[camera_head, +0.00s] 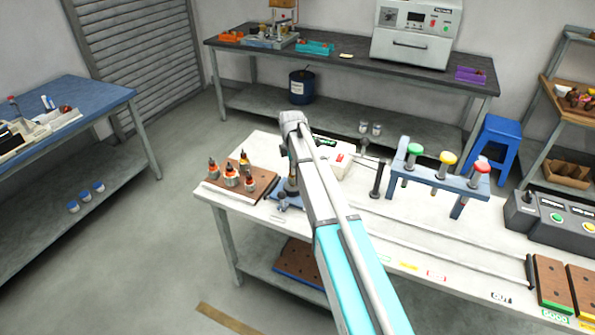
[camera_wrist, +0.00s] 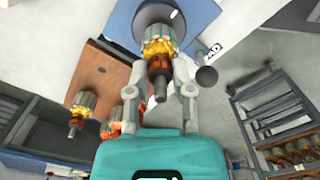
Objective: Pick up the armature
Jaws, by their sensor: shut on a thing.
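In the wrist view my gripper (camera_wrist: 161,75) is shut on an armature (camera_wrist: 159,50), with one finger on each side. The armature has a grey core, yellow windings, a copper-coloured collar and a grey shaft. Its core end lies over or against a grey round part on a blue plate (camera_wrist: 120,18); I cannot tell if they touch. In the head view my arm mostly hides the gripper and this armature, near the blue plate (camera_head: 279,200). Several other armatures (camera_head: 231,177) stand on a brown holed board (camera_head: 262,180) to the left.
The brown board also shows in the wrist view (camera_wrist: 97,62). On the white bench (camera_head: 400,225) to the right stand a dark post (camera_head: 377,180), a blue rack (camera_head: 450,180) with green, yellow and red knobs, and a control box (camera_head: 545,225). The middle of the bench is mostly clear.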

